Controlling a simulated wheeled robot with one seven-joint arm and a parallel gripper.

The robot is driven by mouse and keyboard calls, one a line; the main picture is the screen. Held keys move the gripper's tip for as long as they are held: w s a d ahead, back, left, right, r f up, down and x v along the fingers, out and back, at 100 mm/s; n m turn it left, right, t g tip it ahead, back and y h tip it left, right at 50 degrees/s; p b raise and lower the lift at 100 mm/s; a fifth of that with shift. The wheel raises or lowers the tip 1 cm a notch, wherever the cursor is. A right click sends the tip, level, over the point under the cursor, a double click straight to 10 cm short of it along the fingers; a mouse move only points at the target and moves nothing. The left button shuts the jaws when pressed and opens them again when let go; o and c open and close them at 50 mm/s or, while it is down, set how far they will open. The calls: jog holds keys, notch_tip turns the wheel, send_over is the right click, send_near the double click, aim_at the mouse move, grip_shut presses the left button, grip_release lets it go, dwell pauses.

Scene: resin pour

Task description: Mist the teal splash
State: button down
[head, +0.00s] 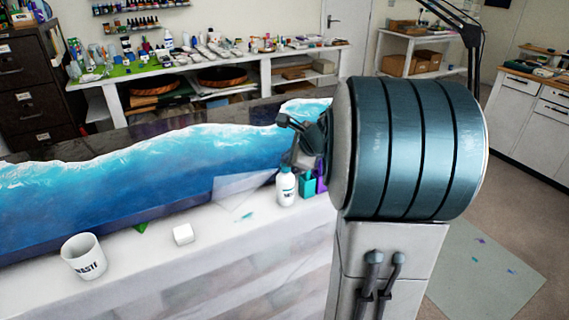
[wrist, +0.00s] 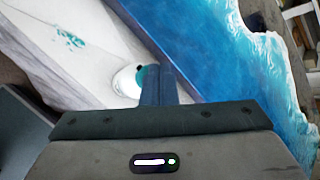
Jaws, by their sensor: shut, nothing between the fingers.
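A small teal splash (head: 247,217) lies on the white bench strip near its front edge. It also shows in the wrist view (wrist: 70,38), at the upper left. A white bottle with a dark label (head: 287,190) stands upright on the strip, right of the splash. In the wrist view a round white shape, likely this bottle from above (wrist: 124,84), sits just left of my fingertips. My gripper (wrist: 157,72) is shut and empty. In the head view my gripper (head: 292,124) is above the bottle, partly hidden by my arm; I cannot tell whether it touches the bottle.
A blue wave resin slab (head: 130,170) fills the bench behind the splash. Teal (head: 307,186) and purple items stand close right of the bottle. A white block (head: 183,234) and a WASTE mug (head: 84,257) stand left.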

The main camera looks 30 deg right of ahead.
jog(key=shift+r+p, duration=0.3)
jog(key=shift+r, duration=0.15)
notch_tip(320, 180, up, 6)
jog(key=p, duration=0.5)
dwell(0.8)
jog(key=s+a+f+n+g, duration=0.2)
jog(key=s+a+n+g, duration=0.2)
jog(key=s+a+n, duration=0.9)
jog(key=s+a+f+n+g+h, duration=0.2)
jog(key=s+a+f+n, duration=0.1)
jog(key=s+n, duration=0.8)
jog(key=shift+s+a, duration=0.15)
jog(key=shift+s, duration=0.25)
